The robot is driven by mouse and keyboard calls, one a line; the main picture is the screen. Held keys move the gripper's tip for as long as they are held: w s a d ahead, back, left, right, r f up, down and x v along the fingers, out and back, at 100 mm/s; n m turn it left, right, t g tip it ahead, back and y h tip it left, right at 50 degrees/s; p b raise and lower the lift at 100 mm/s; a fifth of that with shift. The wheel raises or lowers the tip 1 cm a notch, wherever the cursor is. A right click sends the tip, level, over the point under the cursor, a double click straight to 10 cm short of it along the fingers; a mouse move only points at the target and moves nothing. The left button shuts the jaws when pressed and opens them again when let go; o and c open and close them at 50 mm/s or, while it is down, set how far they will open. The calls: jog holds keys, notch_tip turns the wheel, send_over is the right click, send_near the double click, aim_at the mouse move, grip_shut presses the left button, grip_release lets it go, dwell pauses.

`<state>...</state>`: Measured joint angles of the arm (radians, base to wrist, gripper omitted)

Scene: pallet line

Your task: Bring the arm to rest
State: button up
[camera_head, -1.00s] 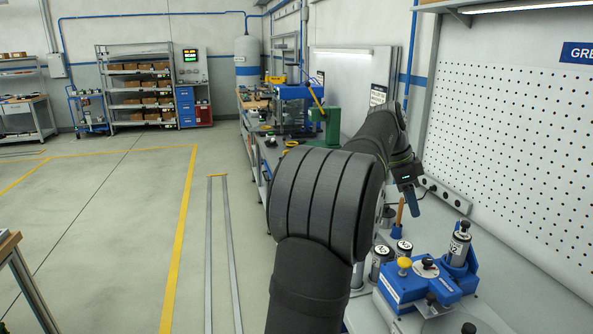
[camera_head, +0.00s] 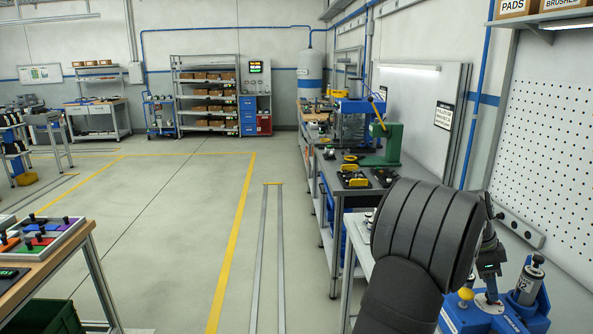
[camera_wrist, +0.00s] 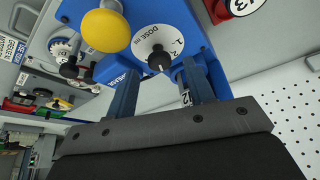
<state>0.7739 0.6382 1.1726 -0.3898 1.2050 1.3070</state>
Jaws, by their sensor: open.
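My arm runs up from the bottom right of the head view, with its thick dark elbow in front of the bench. My gripper (camera_head: 489,270) hangs low beyond the elbow, over the blue dosing device (camera_head: 468,318); its fingertips are hard to make out there. In the wrist view my gripper (camera_wrist: 160,76) has its two fingers well apart with nothing held between them. The blue device (camera_wrist: 190,18), its yellow knob (camera_wrist: 106,30) and its white dose dial (camera_wrist: 158,45) lie just past the fingers. Whether the fingers touch the device I cannot tell.
A labelled cylinder (camera_head: 529,281) stands at the device's right. A pegboard (camera_head: 550,150) rises behind. A green press (camera_head: 385,143) stands on the farther bench. At left is a table with a coloured tray (camera_head: 42,236). The floor between is clear.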

jog(key=shift+x, duration=1)
jog(key=shift+r, duration=0.1)
jog(key=v, duration=1.7)
jog(key=x, duration=1.7)
jog(key=shift+s, duration=0.1)
jog(key=n+t, duration=0.1)
jog(key=n, duration=0.2)
jog(key=shift+s+h, duration=0.1)
jog(key=shift+h, duration=0.2)
jog(key=n+t, duration=0.1)
jog(key=n, duration=0.1)
jog(key=n+t, duration=0.1)
jog(key=n, duration=0.2)
jog(key=shift+s, duration=0.2)
jog(key=shift+s+d+n+t+y, duration=0.1)
jog(key=shift+n+t+y, duration=0.25)
jog(key=shift+n, duration=0.8)
jog(key=shift+s+n+t+y, duration=0.1)
jog(key=shift+n+t+y, duration=0.25)
jog(key=shift+n, duration=0.8)
jog(key=shift+d+n+t+y, duration=0.1)
jog(key=shift+n+t+y, duration=0.45)
jog(key=shift+n, duration=1.55)
